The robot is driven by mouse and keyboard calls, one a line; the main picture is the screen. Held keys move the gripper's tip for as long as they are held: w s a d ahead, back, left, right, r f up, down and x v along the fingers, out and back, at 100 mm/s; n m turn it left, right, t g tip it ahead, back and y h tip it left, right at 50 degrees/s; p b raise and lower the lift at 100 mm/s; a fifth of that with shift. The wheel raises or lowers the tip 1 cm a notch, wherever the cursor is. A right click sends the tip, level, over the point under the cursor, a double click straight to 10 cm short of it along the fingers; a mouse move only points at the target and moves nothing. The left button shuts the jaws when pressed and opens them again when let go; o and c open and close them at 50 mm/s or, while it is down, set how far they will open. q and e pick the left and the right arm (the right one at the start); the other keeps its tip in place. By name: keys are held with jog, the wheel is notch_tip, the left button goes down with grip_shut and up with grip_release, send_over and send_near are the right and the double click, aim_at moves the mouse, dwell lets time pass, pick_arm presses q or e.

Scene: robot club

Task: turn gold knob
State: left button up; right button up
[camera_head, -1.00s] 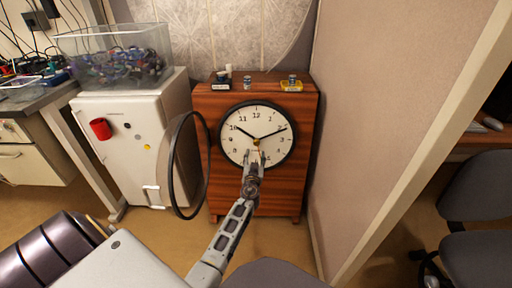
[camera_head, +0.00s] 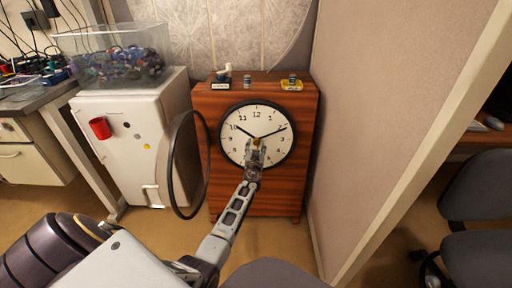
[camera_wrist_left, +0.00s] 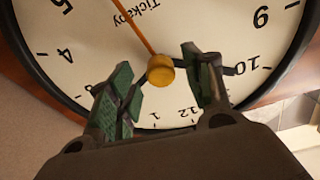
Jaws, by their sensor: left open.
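The gold knob (camera_wrist_left: 160,70) sits at the centre of a white clock face (camera_wrist_left: 75,35) with a black rim, hands and numerals. In the head view the clock face (camera_head: 238,117) is on the front of a wooden cabinet (camera_head: 225,190), and the knob (camera_head: 257,139) shows just above my fingers. My left gripper (camera_head: 255,148) is open in front of the clock. In the left wrist view its green-padded fingers stand apart, one on each side of the knob; I cannot tell whether they touch it. My right gripper is not in view.
A round black-rimmed clock door (camera_head: 171,165) stands swung open left of the clock. A white fridge (camera_head: 125,160) with a clear bin on top is further left. A partition wall (camera_head: 370,120) is close on the right. Small items (camera_head: 292,84) lie on the cabinet top.

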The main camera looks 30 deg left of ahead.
pick_arm(q)
jog(key=shift+w+a, duration=0.15)
jog(key=shift+w, duration=0.15)
jog(key=c, duration=1)
